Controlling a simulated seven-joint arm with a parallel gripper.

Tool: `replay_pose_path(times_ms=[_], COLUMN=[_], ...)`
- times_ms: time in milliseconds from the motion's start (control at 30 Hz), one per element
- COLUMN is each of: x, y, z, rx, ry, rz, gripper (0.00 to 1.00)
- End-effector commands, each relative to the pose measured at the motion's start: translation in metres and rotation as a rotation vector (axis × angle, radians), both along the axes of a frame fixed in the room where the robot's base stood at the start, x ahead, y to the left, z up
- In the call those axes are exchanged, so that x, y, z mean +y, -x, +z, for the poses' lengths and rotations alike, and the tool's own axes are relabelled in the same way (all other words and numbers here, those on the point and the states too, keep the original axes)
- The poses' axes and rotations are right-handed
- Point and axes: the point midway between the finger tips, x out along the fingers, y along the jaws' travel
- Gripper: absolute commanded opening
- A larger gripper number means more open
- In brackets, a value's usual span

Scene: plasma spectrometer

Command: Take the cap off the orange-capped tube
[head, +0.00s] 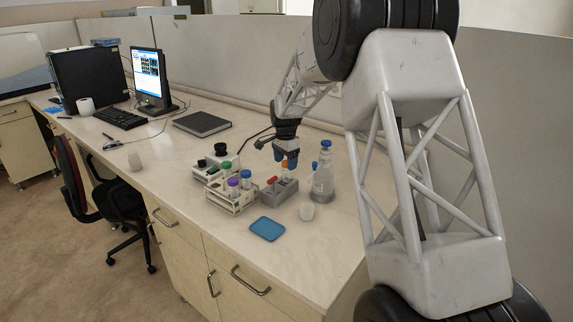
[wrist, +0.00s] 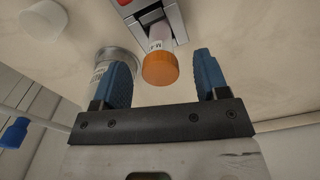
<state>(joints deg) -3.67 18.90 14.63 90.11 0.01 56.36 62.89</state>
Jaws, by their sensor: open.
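The orange-capped tube shows in the wrist view, its orange cap (wrist: 160,68) facing the camera and a pale labelled body (wrist: 157,38) behind it. The tube stands in a grey holder (wrist: 153,12). In the head view the holder (head: 281,195) is right of the white tube rack, and a bit of orange cap (head: 285,164) shows at the fingers. My gripper (wrist: 161,60) is open, with its blue fingers on either side of the cap and gaps on both sides. In the head view my gripper (head: 286,160) is above the holder, pointing down.
A white rack (head: 232,203) with several capped tubes is at left. A blue tray (head: 267,229) lies in front.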

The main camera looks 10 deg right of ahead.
Motion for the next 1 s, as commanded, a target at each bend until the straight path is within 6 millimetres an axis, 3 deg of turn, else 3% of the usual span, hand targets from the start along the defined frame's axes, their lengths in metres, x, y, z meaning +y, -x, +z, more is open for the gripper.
replay_pose_path(times_ms=[533,867,1000], x=[0.0001,0.0001,0.0000], y=[0.0001,0.0001,0.0000], z=[-0.0008,-0.0008,-0.0007], rx=[0.000,0.000,0.000], ry=[0.000,0.000,0.000], rz=[0.000,0.000,0.000], gripper=[0.68,0.17,0.14])
